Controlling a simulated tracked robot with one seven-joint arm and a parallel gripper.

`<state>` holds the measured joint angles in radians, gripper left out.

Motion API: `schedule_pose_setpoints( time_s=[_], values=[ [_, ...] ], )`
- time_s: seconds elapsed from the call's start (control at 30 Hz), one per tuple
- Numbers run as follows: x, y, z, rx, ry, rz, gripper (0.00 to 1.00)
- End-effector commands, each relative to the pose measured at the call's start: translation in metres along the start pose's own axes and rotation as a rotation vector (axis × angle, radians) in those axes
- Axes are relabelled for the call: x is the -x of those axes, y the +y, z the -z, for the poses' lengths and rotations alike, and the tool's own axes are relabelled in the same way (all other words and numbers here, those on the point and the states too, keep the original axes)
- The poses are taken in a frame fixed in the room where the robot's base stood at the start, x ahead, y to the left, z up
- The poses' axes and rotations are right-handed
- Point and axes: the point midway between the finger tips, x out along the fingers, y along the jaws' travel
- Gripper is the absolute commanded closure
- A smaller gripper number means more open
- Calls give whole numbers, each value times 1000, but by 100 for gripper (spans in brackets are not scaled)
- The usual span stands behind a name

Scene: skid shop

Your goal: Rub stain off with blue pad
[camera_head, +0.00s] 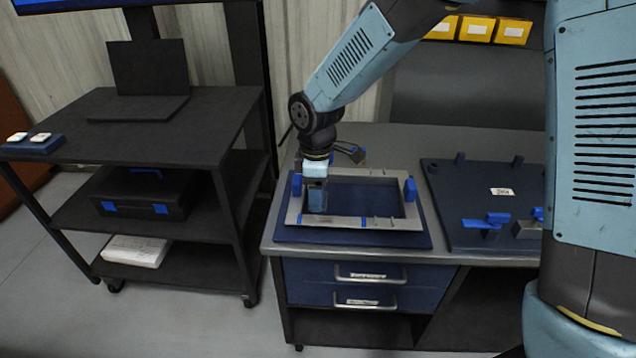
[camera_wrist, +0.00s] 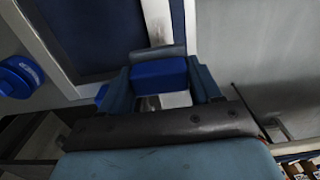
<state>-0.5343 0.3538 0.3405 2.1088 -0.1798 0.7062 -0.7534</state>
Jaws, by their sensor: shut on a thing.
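My gripper (camera_head: 316,196) points down over the left side of a grey metal frame (camera_head: 376,222) that lies on a dark blue board on the workbench. In the wrist view my gripper (camera_wrist: 165,85) is shut on a blue pad (camera_wrist: 160,73), held between its two fingers. The pad is at or just above the frame's left bar; I cannot tell if it touches. Small dark marks show on the frame's front bar, but I cannot tell if one is the stain. The gripper hides part of the left bar.
A blue fixture plate (camera_head: 470,215) with pegs and blue clamps lies to the right on the workbench (camera_head: 400,140). Blue clamps stand at the frame's left and right sides. A dark cart (camera_head: 110,125) with a black case stands to the left. Yellow bins (camera_head: 478,28) are at the back.

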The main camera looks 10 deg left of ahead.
Motion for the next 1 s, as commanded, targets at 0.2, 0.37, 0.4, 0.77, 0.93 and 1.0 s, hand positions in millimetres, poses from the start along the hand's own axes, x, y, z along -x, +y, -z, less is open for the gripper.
schedule_pose_setpoints(
  time_s=[0.2, 0.37, 0.4, 0.77, 0.93, 1.0],
  values=[
    [19, 0, 0, 0, 1, -2, 70],
    [25, 0, 0, 1, 0, 0, 70],
    [25, 0, 0, 2, -1, 0, 70],
    [25, -2, 2, 5, 0, 0, 70],
    [25, -2, 2, 6, 0, 0, 70],
    [25, -2, 4, 8, 0, 0, 70]
  ],
)
